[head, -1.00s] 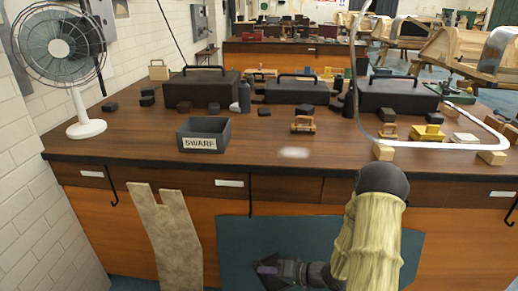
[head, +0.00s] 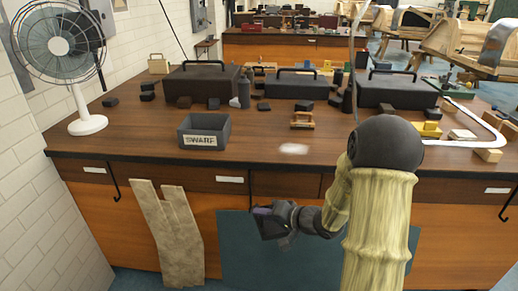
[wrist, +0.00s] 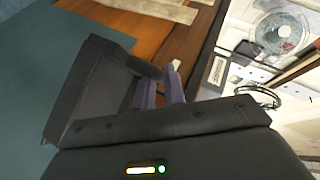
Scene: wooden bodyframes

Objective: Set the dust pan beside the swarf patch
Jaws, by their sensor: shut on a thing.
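The swarf patch (head: 293,149) is a small pale smear near the front edge of the wooden bench top. The dust pan (wrist: 90,92) is dark grey and lies in my gripper, with its handle between the purple fingers in the wrist view. In the head view my gripper (head: 264,212) is in front of the bench, below the top's front edge and below and left of the patch. The dust pan (head: 270,227) shows there only as a small dark shape, partly merged with the gripper.
A grey bin labelled SWARF (head: 204,131) stands left of the patch. A wooden block (head: 303,121) lies behind it, and black toolboxes (head: 297,88) line the back. A fan (head: 72,60) stands at the left. Bare bench top surrounds the patch.

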